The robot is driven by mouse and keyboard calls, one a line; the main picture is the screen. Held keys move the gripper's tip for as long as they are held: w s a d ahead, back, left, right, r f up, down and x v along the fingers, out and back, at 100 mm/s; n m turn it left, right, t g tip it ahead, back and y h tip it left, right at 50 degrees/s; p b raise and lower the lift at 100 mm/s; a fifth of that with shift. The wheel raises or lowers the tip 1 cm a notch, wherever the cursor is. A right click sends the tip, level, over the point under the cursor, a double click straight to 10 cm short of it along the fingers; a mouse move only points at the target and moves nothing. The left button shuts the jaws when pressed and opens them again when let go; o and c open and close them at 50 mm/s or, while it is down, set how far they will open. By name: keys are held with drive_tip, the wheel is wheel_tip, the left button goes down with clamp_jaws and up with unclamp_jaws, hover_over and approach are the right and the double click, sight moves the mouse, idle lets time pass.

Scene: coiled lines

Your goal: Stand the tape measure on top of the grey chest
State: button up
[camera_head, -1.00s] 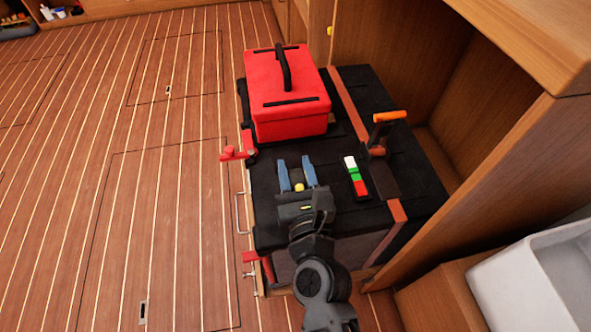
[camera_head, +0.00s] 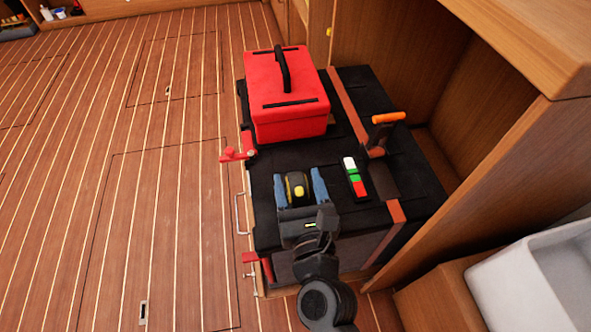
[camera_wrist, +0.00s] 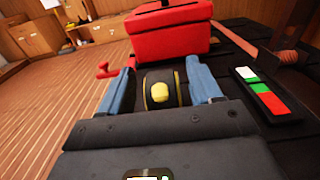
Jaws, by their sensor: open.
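The tape measure (camera_head: 297,186) is black with a yellow centre and appears to stand upright on the dark top of the grey chest (camera_head: 262,225). Its underside is hidden, so its contact with the top cannot be checked. My gripper (camera_head: 300,176) is open, with one blue finger on each side of the tape measure. In the wrist view, the tape measure (camera_wrist: 161,90) sits between the fingers, with a gap visible at the right finger.
A red box (camera_head: 288,100) with a black handle stands behind on the chest. A white, green and red block (camera_head: 355,178) lies close on the right. An orange-handled tool (camera_head: 382,130) and a strap are further right. Wooden cabinet walls (camera_head: 510,165) bound the right side.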

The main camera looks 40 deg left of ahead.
drive_tip(key=v, duration=0.9)
drive_tip(key=shift+b, duration=0.4)
drive_tip(key=s+d+n+t+h, duration=0.15)
drive_tip(key=d+n, duration=0.25)
drive_tip(key=d, duration=0.4)
drive_tip(key=s+d+f+n+t+h, duration=0.1)
drive_tip(key=s+d+n+h, duration=0.25)
drive_tip(key=d, duration=0.45)
drive_tip(key=s+d+n+t+h, duration=0.15)
drive_tip(key=d+n, duration=0.25)
drive_tip(key=d, duration=0.4)
drive_tip(key=s+d+r+n+g+h, duration=0.1)
drive_tip(key=s+d+r+n+h, duration=0.6)
drive_tip(key=s+n, duration=0.7)
drive_tip(key=d+r, duration=0.2)
drive_tip(key=d, duration=0.2)
drive_tip(key=shift+n, duration=0.35)
drive_tip(key=shift+a, duration=0.1)
